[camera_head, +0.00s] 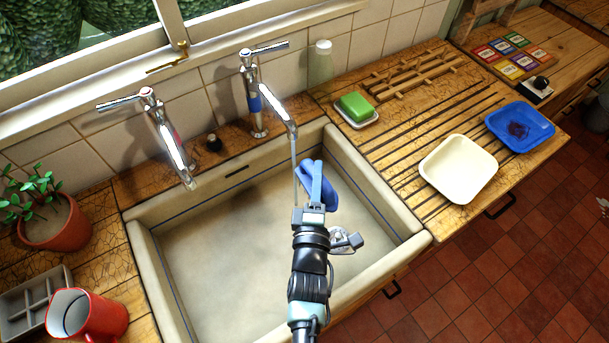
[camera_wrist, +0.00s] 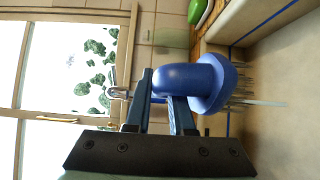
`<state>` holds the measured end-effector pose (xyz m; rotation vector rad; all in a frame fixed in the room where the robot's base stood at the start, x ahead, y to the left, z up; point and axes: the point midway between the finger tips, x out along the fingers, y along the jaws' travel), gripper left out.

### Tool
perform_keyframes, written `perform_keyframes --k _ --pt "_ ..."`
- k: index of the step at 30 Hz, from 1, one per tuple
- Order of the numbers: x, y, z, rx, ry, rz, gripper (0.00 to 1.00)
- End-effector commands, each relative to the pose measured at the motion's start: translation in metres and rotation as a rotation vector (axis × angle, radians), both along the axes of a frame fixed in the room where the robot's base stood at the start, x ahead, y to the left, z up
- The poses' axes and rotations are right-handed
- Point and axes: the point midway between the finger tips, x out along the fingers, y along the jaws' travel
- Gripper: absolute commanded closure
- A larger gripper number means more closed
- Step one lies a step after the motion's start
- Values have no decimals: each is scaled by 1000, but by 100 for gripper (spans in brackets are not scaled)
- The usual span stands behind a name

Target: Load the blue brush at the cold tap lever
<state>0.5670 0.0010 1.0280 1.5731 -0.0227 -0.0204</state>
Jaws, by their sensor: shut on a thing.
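My gripper (camera_head: 314,178) is shut on the blue brush (camera_head: 306,172) and holds it over the sink. In the wrist view the fingers (camera_wrist: 162,90) grip the brush's rounded handle (camera_wrist: 185,80), with its wider head at the right. The cold tap (camera_head: 255,104), marked by a blue band, stands behind the sink. Its chrome lever (camera_head: 265,47) is on top, above and left of my gripper and apart from it. A thin stream of water (camera_head: 294,160) falls from its spout just left of the brush. I cannot tell whether the water touches it.
A red-banded tap (camera_head: 160,130) stands at the left of the cold tap. The sink (camera_head: 230,240) looks empty. Green soap (camera_head: 356,105), a cream tray (camera_head: 458,168) and a blue tray (camera_head: 519,127) are on the right drainboard.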

Motion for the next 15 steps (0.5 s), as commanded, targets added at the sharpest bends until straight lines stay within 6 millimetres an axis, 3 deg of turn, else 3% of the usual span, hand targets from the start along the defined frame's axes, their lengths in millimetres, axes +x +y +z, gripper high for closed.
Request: perform_keyframes --k 15 --pt "-25 -30 -1 -2 0 -1 100"
